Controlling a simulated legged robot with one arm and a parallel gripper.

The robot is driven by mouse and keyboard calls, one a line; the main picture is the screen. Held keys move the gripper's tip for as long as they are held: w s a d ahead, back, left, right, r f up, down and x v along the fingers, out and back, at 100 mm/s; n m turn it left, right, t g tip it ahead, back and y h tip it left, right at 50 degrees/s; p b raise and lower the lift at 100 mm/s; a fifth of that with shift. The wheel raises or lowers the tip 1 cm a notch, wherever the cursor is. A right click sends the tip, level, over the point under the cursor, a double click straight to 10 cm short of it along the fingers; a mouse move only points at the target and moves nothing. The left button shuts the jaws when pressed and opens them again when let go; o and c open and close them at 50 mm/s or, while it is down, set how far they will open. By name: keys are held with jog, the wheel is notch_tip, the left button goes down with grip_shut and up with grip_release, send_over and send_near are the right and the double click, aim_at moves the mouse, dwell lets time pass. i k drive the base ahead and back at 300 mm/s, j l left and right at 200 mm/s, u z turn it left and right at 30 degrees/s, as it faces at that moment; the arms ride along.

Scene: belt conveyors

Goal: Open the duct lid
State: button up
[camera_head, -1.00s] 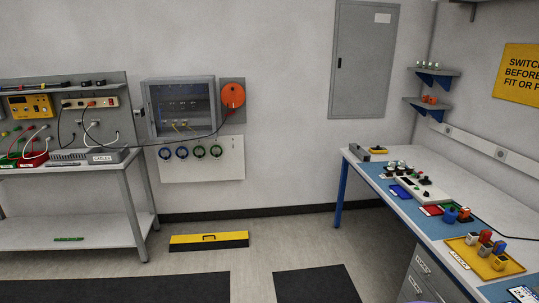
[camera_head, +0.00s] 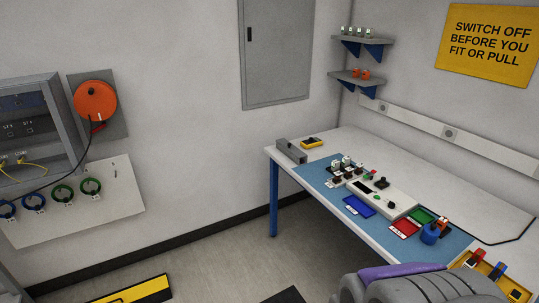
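No part is clearly marked as the duct lid. A long grey box (camera_head: 291,151), like a short length of trunking, lies at the far left corner of the bench; it looks closed, but a lid edge is too small to tell. A yellow and black box (camera_head: 135,292) with a dark handle on top lies on the floor, cut off by the bottom edge. A grey and purple part at the bottom right seems to be mine and hides some of the bench front.
The bench (camera_head: 345,148) with a blue mat (camera_head: 335,182) holds a switch panel (camera_head: 384,199), coloured trays and a yellow meter (camera_head: 312,142). A wall cabinet (camera_head: 277,55) is shut. An orange reel (camera_head: 95,99) hangs left.

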aim_at(294, 150)
jog(key=i+z, duration=0.2)
jog(key=i, duration=0.4)
jog(key=i+j+z, duration=0.15)
jog(key=i, duration=0.45)
jog(key=i+j+z, duration=0.2)
jog(key=i+j, duration=0.15)
jog(key=i, duration=0.25)
jog(key=i+j+z, duration=0.2)
jog(key=i, duration=0.35)
jog(key=i+j+z, duration=0.2)
jog(key=i+j, duration=0.35)
